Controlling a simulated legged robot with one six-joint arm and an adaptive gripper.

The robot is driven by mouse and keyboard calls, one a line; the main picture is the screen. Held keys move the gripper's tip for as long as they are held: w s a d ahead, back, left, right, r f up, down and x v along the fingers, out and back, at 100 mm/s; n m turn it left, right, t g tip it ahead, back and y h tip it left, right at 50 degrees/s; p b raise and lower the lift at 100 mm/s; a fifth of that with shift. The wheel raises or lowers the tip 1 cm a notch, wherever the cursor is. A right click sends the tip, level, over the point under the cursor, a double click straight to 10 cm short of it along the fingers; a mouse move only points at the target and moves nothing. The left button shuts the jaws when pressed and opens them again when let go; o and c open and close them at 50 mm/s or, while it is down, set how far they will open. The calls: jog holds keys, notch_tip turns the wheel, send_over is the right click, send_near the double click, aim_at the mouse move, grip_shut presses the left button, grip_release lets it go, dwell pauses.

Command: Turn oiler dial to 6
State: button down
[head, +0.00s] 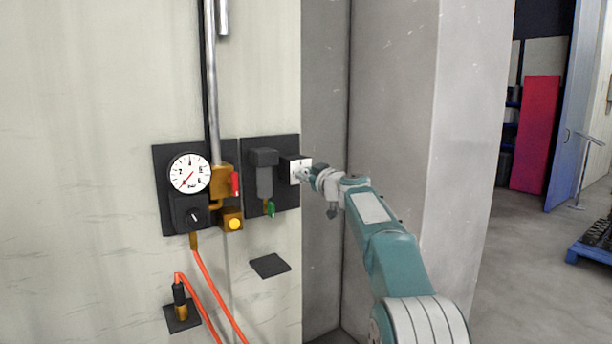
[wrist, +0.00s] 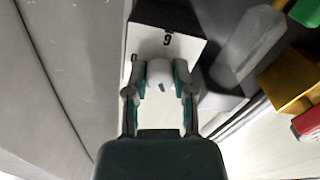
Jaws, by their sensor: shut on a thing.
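The oiler dial has a white square plate (head: 301,163) on a dark block at the right of the wall panel. In the wrist view its white face (wrist: 187,45) carries a black numeral near the top edge, a 6 or an inverted 9, and a partly visible mark at the left. A pale round knob (wrist: 159,68) sits in its middle, with a small dark mark near its lower edge. My gripper (wrist: 160,84) is shut on the knob, one finger on each side. In the head view my gripper (head: 307,175) hides the knob and part of the face.
Left of the dial are a grey oiler body (head: 264,180), a green part (head: 271,209), a red lever (head: 236,184), a pressure gauge (head: 190,173) and a yellow button (head: 235,224). An orange hose (head: 211,296) hangs below. A grey wall corner (head: 350,80) stands close right.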

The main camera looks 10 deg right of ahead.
jog(key=n, duration=0.2)
jog(key=f+n, duration=0.1)
jog(key=n, duration=0.2)
jog(key=shift+w+n, duration=0.1)
jog(key=shift+n, duration=0.2)
jog(key=n, duration=0.5)
jog(key=shift+n, duration=0.4)
jog(key=shift+r, duration=0.1)
jog(key=shift+c, duration=2.3)
grip_release()
jog(key=shift+w, duration=0.1)
jog(key=shift+r, duration=0.15)
jog(key=shift+r, duration=0.1)
